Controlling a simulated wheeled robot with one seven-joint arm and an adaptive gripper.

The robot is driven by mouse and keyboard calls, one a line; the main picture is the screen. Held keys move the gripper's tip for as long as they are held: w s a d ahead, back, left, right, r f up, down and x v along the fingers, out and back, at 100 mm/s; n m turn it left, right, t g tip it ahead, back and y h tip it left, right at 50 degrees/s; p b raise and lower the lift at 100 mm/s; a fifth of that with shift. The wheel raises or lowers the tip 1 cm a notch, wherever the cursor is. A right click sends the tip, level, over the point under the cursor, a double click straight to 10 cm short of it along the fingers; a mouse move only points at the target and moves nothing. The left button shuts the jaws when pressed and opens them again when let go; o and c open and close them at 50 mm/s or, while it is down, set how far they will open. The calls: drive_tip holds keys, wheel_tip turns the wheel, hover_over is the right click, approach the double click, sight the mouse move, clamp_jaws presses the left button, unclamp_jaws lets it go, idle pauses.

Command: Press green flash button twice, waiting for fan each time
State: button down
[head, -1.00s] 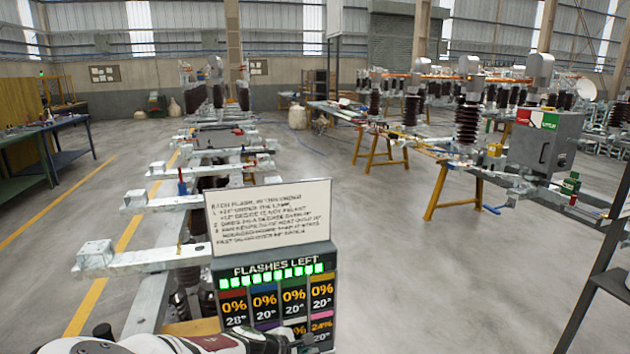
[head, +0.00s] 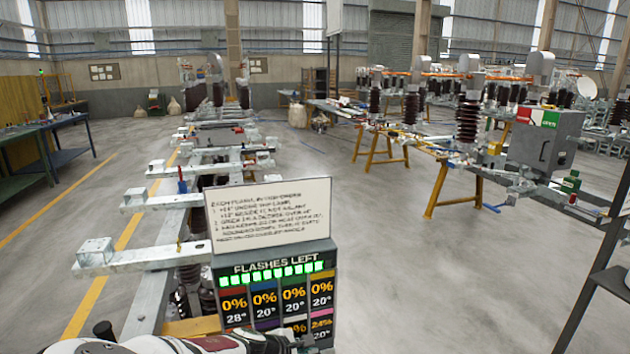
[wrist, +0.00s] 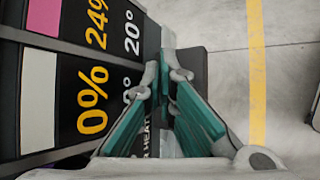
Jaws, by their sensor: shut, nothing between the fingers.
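A dark display panel headed "FLASHES LEFT" (head: 275,266) stands at the bottom middle of the head view. A row of lit green bars (head: 272,276) runs under its heading. Its coloured cells read 0% with 28° or 20°, and one lower cell reads 24% with 20°. My arm covers the panel's lower left part. My gripper (wrist: 165,60) shows in the wrist view with its teal-padded fingers closed together and empty, in front of the panel's edge near a partly hidden "HEAT" label. I cannot make out a green flash button or a fan in either view.
A white sign (head: 268,222) with printed lines stands above the panel. Metal frames with insulators (head: 205,160) lie behind it. A yellow trestle (head: 440,190) and grey cabinet (head: 545,145) stand at right. A dark shelf stand (head: 605,280) is at the right edge. The floor between is clear.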

drive_tip(key=shift+f, duration=0.55)
idle(0.4)
drive_tip(key=shift+r+p, duration=0.5)
drive_tip(key=shift+r, duration=0.55)
drive_tip(key=shift+r+p, duration=1.5)
drive_tip(key=shift+r, duration=1.5)
